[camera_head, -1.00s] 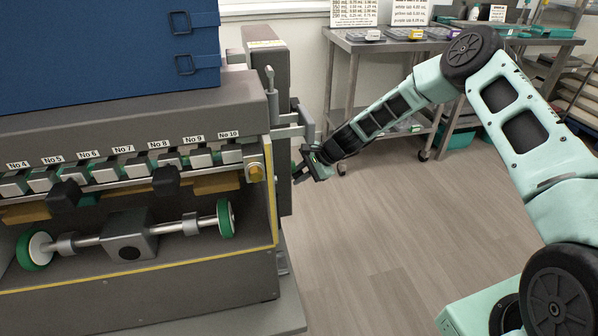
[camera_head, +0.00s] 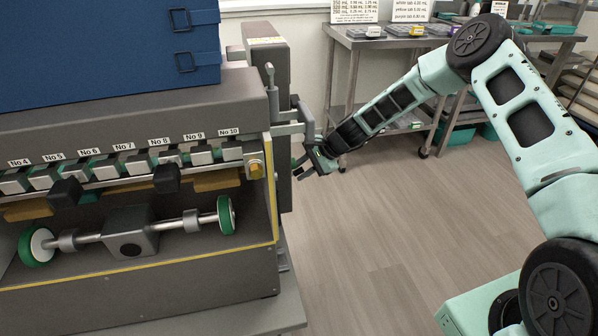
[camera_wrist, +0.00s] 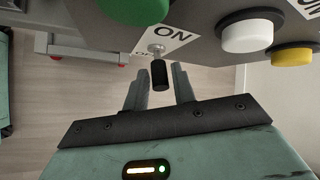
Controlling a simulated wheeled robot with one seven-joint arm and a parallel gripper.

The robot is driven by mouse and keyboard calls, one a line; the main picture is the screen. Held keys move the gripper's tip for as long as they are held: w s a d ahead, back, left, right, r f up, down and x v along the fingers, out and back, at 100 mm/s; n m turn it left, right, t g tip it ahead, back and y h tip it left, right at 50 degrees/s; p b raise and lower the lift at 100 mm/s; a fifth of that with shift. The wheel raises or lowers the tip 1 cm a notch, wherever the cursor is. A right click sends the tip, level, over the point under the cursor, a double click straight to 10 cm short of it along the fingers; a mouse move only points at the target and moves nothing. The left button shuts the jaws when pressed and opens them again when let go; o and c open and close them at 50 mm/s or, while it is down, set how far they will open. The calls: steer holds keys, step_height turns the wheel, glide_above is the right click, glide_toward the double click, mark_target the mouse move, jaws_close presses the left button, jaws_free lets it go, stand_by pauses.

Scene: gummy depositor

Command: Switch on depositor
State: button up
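The depositor (camera_head: 130,105) is the large grey machine with a blue hopper, filling the left of the head view. In the wrist view its panel shows a toggle switch (camera_wrist: 158,72) with a black tip, in front of a label reading ON. Green, white and yellow buttons (camera_wrist: 247,36) are on the panel too. My gripper (camera_wrist: 160,82) is open, its two fingers apart with the switch tip between or just beyond them; contact cannot be told. In the head view my gripper (camera_head: 303,166) is at the machine's right side, partly hidden by it.
A metal table (camera_head: 400,40) with small trays and signs stands at the back. A shelf rack (camera_head: 580,85) is at the far right. The wooden floor (camera_head: 380,230) right of the machine is clear.

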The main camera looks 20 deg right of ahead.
steer(key=v, duration=1.6)
steer(key=shift+p, duration=0.35)
